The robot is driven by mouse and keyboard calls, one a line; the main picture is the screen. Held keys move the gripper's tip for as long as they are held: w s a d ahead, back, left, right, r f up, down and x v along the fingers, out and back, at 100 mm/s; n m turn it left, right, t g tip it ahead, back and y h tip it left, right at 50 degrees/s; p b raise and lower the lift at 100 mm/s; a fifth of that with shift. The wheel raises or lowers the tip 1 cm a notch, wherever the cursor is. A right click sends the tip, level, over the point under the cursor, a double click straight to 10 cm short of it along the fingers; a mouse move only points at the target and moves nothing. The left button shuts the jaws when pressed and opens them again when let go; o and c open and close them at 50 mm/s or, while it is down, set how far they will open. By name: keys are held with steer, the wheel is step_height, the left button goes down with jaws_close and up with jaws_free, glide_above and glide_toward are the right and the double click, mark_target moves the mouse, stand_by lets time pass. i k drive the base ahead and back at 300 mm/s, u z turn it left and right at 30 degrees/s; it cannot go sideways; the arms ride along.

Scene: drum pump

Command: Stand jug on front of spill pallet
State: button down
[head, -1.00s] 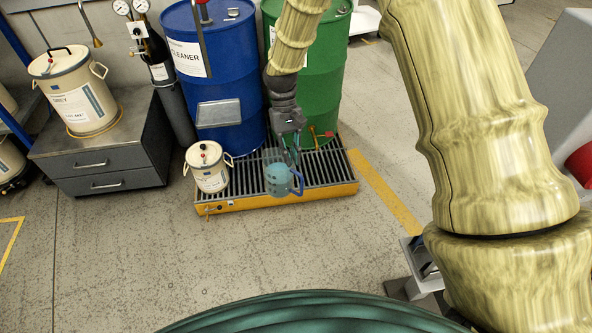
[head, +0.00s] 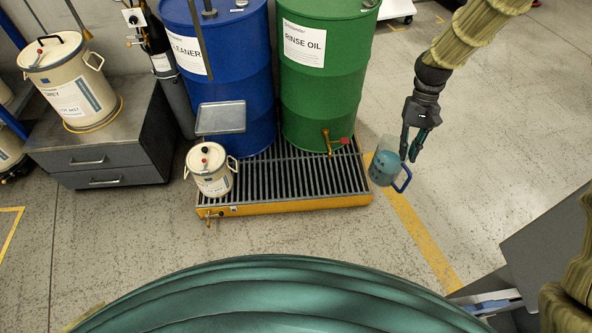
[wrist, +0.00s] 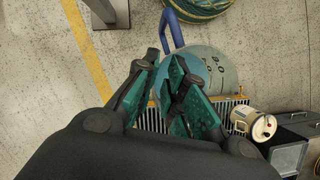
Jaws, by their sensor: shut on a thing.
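The clear jug with a blue handle and bluish contents (head: 384,168) is in my gripper (head: 410,150), just right of the spill pallet's right end. It appears off the floor and roughly upright, slightly tilted. The wrist view shows the jug (wrist: 218,68) beside my gripper (wrist: 170,82), whose teal pads close on its wall. The spill pallet (head: 300,207) has a dark slatted grate and a yellow-orange front edge. Its front grate right of the small can is clear. In the wrist view, part of the grate (wrist: 152,122) shows behind my fingers.
A small cream can (head: 210,172) stands on the pallet's front left. The blue drum (head: 232,85) and green RINSE OIL drum (head: 325,90) stand at its back. The green drum's tap (head: 330,143) juts forward. A grey cabinet (head: 105,150) stands left. Floor in front is open.

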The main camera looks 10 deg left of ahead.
mark_target(284, 187)
steer(key=u, duration=0.45)
steer(key=i, duration=0.85)
steer(key=u, duration=0.7)
